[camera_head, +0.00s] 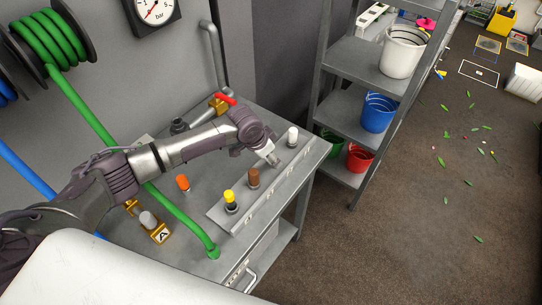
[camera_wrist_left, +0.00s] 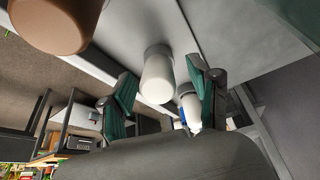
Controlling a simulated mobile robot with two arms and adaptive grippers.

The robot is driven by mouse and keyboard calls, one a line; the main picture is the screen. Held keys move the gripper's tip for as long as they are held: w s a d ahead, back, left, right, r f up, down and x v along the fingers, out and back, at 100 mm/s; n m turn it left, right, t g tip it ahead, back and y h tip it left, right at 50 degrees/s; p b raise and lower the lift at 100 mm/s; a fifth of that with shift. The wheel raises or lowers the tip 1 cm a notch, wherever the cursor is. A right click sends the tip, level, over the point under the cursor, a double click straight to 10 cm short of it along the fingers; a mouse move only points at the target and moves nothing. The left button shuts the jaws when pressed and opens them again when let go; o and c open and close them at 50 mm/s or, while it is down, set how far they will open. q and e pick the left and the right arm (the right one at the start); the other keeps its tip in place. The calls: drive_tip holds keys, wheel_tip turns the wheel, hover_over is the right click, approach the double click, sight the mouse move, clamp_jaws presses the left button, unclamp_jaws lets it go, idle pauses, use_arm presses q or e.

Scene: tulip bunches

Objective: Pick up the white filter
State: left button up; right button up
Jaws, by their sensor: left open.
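The white filter (camera_head: 293,137) stands upright at the far end of the grey rack (camera_head: 236,212) on the bench. In the left wrist view the white filter (camera_wrist_left: 157,78) appears in the gap between the two green-padded fingers, with no contact visible. My left gripper (camera_head: 272,158) is open and empty, just left of and nearer than the white filter in the head view. It also shows in the left wrist view (camera_wrist_left: 163,73). A brown filter (camera_head: 254,177) and a yellow-topped filter (camera_head: 230,200) stand in the same rack. My right gripper is not in view.
An orange-topped piece (camera_head: 183,183) and a brass block marked A (camera_head: 160,235) sit on the bench (camera_head: 201,234). A green hose (camera_head: 165,205) crosses it. A red-handled valve (camera_head: 224,99) is behind my arm. Shelves with buckets (camera_head: 403,52) stand to the right.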

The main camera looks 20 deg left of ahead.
use_arm(q)
drive_tip(key=shift+s, duration=0.1)
clamp_jaws()
drive_tip(key=shift+r, duration=0.1)
